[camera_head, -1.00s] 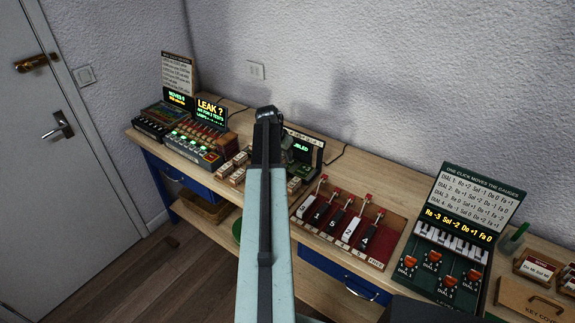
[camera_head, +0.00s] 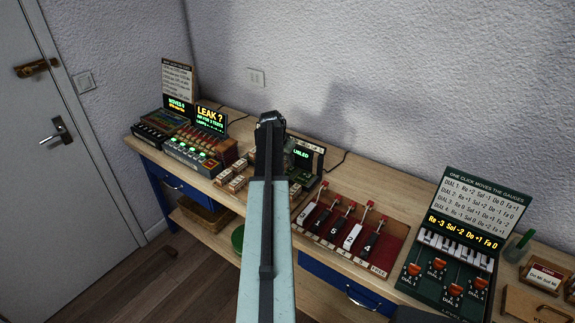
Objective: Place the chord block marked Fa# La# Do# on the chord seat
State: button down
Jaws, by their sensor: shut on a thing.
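My arm (camera_head: 268,215) rises through the middle of the view, and its dark upper joint stands in front of the bench. My gripper is hidden behind it, so I see neither the jaws nor anything in them. Several small cream-topped blocks (camera_head: 237,183) lie on the bench just left of my arm. Another pale block (camera_head: 295,190) shows just right of it. Their markings are too small to read, so I cannot pick out Fa# La# Do#. A dark device with a green-lit screen (camera_head: 301,154) ending in "UBLED" stands right of the joint, partly covered. I cannot make out the chord seat.
A red tray with several numbered levers (camera_head: 352,236) sits right of my arm. A green dial panel (camera_head: 455,240) stands farther right, beside a wooden case (camera_head: 530,306). Lit "LEAK ?" equipment (camera_head: 210,115) stands at the left. The wall (camera_head: 400,90) closes the back.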

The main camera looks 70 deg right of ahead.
aim_at(287, 163)
jog(key=shift+w+d, duration=0.1)
jog(key=shift+d, duration=0.55)
jog(key=f+b, duration=0.4)
jog(key=shift+d+f, duration=0.1)
jog(key=shift+d, duration=0.2)
jog(key=c, duration=1.1)
grip_release()
jog(key=shift+w+r, duration=0.1)
jog(key=shift+r, duration=0.1)
jog(key=shift+r+p, duration=0.2)
jog(key=shift+p, duration=0.15)
jog(key=p+v, duration=1.1)
jog(key=v, duration=0.1)
jog(key=shift+f, duration=0.1)
